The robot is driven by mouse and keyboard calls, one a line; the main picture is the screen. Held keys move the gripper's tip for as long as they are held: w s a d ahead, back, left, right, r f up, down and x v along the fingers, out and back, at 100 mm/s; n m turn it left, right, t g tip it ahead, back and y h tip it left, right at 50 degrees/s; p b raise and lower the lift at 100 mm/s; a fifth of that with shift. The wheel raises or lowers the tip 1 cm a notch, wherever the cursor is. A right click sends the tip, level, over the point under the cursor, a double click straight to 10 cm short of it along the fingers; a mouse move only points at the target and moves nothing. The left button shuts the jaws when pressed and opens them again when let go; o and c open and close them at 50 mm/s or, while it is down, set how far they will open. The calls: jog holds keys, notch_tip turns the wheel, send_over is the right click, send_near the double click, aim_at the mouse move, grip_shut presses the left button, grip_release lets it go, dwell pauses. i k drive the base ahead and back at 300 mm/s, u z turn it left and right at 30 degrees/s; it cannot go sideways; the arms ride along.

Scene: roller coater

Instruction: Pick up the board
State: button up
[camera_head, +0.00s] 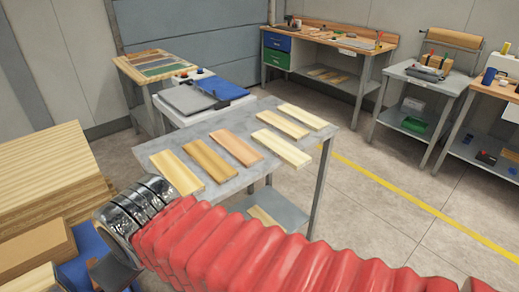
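Several wooden boards lie flat and apart on a grey metal table (222,121) in the middle of the view. From left to right they are a pale board (176,172), a tan board (209,160), a reddish-brown board (236,147), a pale cream board (282,147), a light tan board (280,121) and a yellowish board (303,116). My red bellows-covered arm crosses the foreground. A dark part at its lower left end shows, but I cannot make out the fingers or anything held there.
Stacked timber (45,165) stands at the left, with a brown block (35,250) below it. A workbench (335,38) with drawers is at the back, and grey side tables (425,76) stand at the right. Open floor with a yellow line (400,190) lies right of the table.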

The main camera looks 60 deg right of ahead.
aim_at(294, 158)
jog(key=u, duration=0.85)
jog(key=k, duration=1.05)
jog(key=z, duration=1.4)
jog(key=i, duration=0.95)
jog(key=z, duration=0.1)
